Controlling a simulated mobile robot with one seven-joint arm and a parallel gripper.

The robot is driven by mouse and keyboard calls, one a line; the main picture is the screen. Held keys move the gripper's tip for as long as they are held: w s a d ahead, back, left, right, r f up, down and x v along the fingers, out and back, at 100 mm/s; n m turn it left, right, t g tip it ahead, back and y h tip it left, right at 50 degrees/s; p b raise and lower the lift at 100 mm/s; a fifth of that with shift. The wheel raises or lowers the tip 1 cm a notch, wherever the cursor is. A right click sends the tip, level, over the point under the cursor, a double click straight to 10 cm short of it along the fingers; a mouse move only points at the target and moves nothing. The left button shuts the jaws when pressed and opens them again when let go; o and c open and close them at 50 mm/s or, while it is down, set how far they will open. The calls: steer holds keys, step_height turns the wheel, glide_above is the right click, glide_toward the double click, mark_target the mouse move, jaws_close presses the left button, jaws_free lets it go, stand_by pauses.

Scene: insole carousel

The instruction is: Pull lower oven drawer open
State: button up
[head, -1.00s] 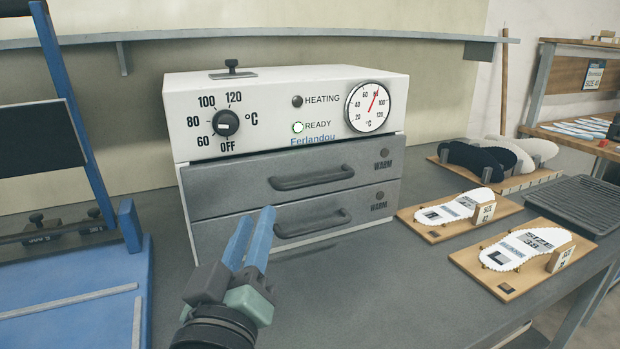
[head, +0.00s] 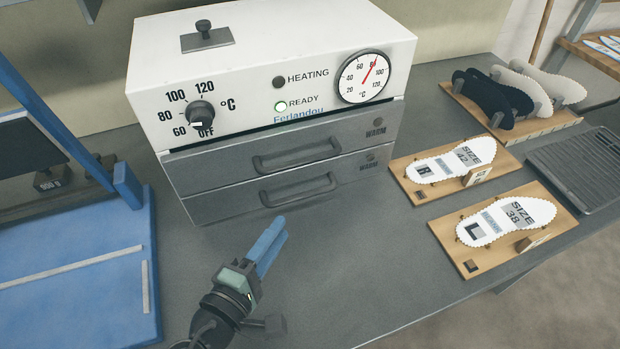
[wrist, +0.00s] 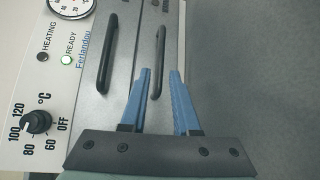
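The white oven (head: 240,75) stands on the grey bench with two grey drawers in its front. The lower drawer (head: 220,208) looks closed, and its dark bar handle (head: 298,190) runs across its front. My gripper (head: 274,237) has blue fingers and is in front of the lower drawer, a little apart from it. In the wrist view the two fingers (wrist: 160,75) are spread, with the lower handle (wrist: 157,62) lying beyond and between their tips. Nothing is held. The upper drawer (head: 200,160) also looks closed, with its own handle (wrist: 109,60).
A blue stand (head: 90,290) is on the left. Two wooden boards with white insole templates (head: 450,162) (head: 507,220) lie on the right, with a dark ribbed tray (head: 590,165) beyond. The bench in front of the oven is clear. The READY lamp (head: 280,107) is green.

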mark_target(303, 198)
steer(key=x, duration=1.1)
steer(key=shift+w+p, duration=0.15)
steer(key=shift+p, duration=0.15)
steer(key=shift+c, duration=0.3)
jaws_close()
stand_by(0.6)
